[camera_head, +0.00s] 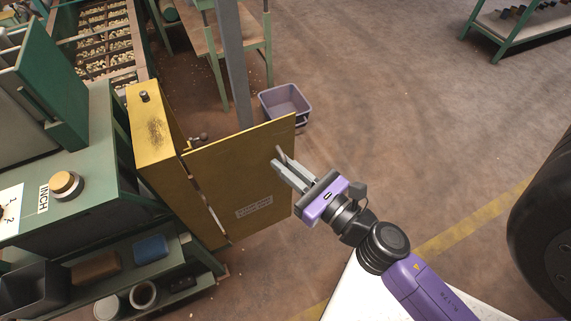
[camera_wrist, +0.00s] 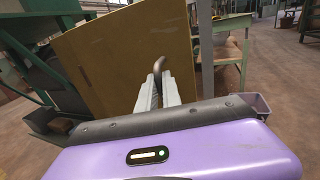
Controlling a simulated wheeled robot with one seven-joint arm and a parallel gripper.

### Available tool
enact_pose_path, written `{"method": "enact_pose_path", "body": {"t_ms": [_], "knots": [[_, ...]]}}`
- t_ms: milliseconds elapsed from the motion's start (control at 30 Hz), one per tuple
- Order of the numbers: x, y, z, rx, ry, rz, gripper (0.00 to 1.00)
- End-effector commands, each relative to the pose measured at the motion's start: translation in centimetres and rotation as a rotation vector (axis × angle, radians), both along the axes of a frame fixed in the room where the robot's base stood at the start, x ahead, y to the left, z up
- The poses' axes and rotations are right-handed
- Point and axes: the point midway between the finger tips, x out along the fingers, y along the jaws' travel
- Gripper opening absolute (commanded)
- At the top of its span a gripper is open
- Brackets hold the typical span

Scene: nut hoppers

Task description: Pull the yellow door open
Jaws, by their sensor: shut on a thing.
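The yellow door (camera_head: 245,175) stands swung out from the yellow cabinet (camera_head: 153,130), hinged along its left edge. It carries a small pale label and has a handle (camera_head: 281,153) near its right edge. My gripper (camera_head: 284,166) is at that edge, with its fingers closed around the handle. In the wrist view the door (camera_wrist: 125,60) fills the left and middle, and the curved metal handle (camera_wrist: 159,65) sits between my fingertips (camera_wrist: 159,82). How far the fingers wrap the handle is partly hidden.
A green bench (camera_head: 90,160) with a round knob (camera_head: 66,185) stands at the left. A grey post (camera_head: 233,70) and a purple-grey bin (camera_head: 286,103) stand behind the door. A black tyre (camera_head: 545,220) is at the far right. The floor (camera_head: 410,120) between is mostly clear.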

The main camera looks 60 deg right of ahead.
Motion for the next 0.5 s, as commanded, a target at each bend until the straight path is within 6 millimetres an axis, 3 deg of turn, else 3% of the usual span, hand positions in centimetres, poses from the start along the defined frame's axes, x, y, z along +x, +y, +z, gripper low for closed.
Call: {"method": "enact_pose_path", "body": {"t_ms": [300, 333, 500], "knots": [[0.12, 0.33, 0.01, 0.003, -0.002, 0.008, 0.0], [0.12, 0.33, 0.01, 0.003, -0.002, 0.009, 0.15], [0.09, 0.23, 0.0, 0.002, -0.001, 0.006, 0.18]]}}
